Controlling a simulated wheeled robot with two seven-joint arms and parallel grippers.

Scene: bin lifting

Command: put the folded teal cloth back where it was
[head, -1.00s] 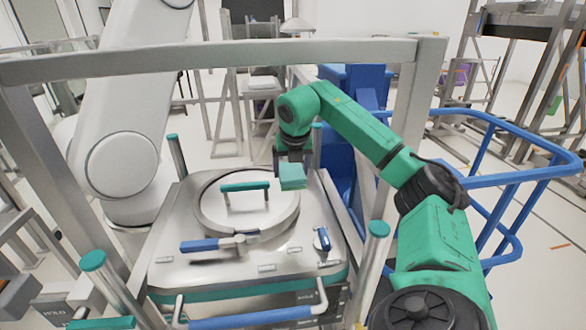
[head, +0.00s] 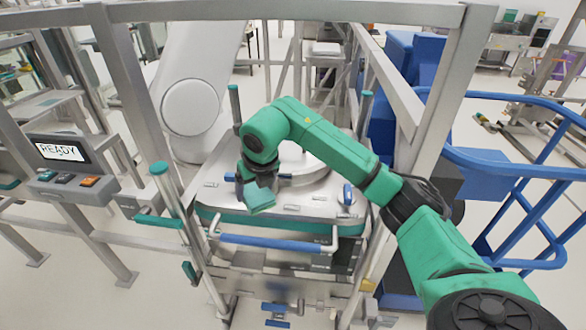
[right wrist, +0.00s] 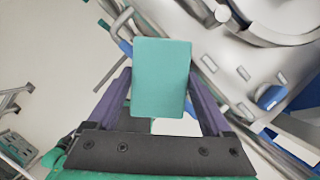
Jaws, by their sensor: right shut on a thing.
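The folded teal cloth (head: 261,201) is a small flat block in my right gripper (head: 256,184), above the front left part of the steel bin top (head: 300,208). In the right wrist view the cloth (right wrist: 161,77) sits between the two purple fingers of the gripper (right wrist: 161,92), which are shut on it. In that view bare floor and part of the steel top lie beyond the cloth. My right arm hides part of the round lid (head: 303,160) and its handle. My left gripper is not in view.
A metal frame (head: 290,12) surrounds the bin. A blue-gripped bar (head: 275,243) runs along its front, and a blue latch (head: 348,194) is at its right. A panel reading "READY" (head: 62,151) stands left. A blue rail (head: 510,165) is at right.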

